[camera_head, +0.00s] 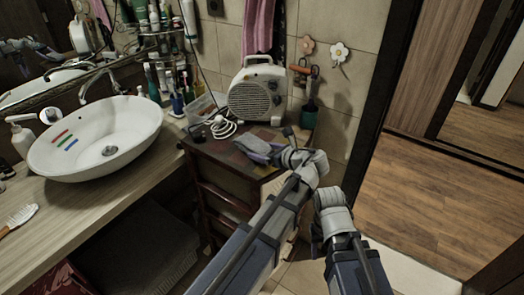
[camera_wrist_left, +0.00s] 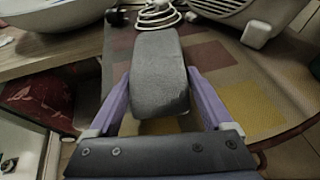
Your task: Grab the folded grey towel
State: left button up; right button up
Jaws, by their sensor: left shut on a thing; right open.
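The folded grey towel (camera_head: 249,143) is on the small checkered-top cabinet (camera_head: 215,150) in the head view, in front of the white fan heater. In the left wrist view the grey towel (camera_wrist_left: 160,72) is a long, rounded-ended bundle between two purple fingers. My left gripper (camera_head: 262,153) is shut on it, its fingers (camera_wrist_left: 157,88) along both sides. The towel's far end points to the coiled white cable. I cannot tell whether its underside touches the top. My right arm shows at the lower right of the head view, but its gripper fingers do not show.
The white fan heater (camera_head: 257,92) and white cable (camera_head: 222,127) are behind the towel. A clear box (camera_head: 203,108) is beside them. A white basin (camera_head: 97,140) stands on the wooden counter at left. Wooden floor (camera_head: 430,190) is open at right.

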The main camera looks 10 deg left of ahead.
pick_arm(q)
notch_tip(320, 180, up, 9)
jog(key=p, duration=0.8)
jog(key=shift+f, duration=0.1)
jog(key=shift+a, duration=0.1)
